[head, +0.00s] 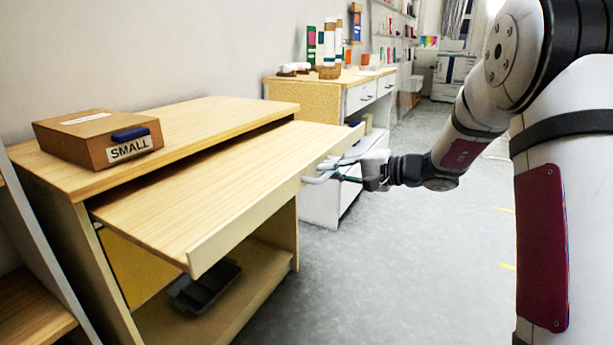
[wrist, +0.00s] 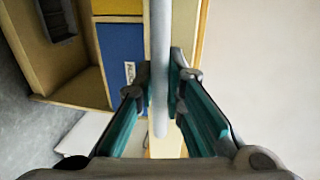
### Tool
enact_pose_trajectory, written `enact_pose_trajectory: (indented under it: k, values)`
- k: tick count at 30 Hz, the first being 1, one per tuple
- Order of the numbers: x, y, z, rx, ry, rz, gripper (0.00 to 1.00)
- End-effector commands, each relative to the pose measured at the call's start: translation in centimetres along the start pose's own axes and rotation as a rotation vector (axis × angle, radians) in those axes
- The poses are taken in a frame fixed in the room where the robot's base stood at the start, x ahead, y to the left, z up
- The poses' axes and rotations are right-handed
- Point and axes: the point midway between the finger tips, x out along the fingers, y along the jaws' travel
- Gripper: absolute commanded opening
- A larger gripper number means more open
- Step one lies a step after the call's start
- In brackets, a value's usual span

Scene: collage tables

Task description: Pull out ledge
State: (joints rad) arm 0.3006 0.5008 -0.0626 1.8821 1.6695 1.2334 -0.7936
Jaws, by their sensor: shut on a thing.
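The ledge (head: 225,180) is a flat light-wood board with a raised front lip. It stands well out from under the top of the wooden desk (head: 215,115) in the head view. A pale bar handle (head: 318,178) is on its front lip, toward the far end. My gripper (head: 345,170) is at this handle, in front of the lip. In the wrist view the handle (wrist: 160,60) runs upright between the two green-sided fingers of my gripper (wrist: 160,82), which are shut on it.
A brown box labelled SMALL (head: 100,138) sits on the desk top. A dark tray (head: 204,288) lies on the lower shelf under the ledge. A second desk (head: 300,98) with drawers stands beyond. Grey floor (head: 420,265) is clear in front of the ledge.

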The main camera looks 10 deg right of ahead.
Motion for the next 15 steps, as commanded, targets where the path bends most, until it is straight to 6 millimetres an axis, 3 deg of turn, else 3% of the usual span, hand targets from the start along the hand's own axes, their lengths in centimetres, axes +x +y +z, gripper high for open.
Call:
enact_pose_trajectory:
  k: [6,15]
  values:
    - [-1.5,0.4,-0.3,0.001,0.002,0.002,0.0]
    - [-1.6,0.4,-0.3,0.001,0.001,0.002,0.0]
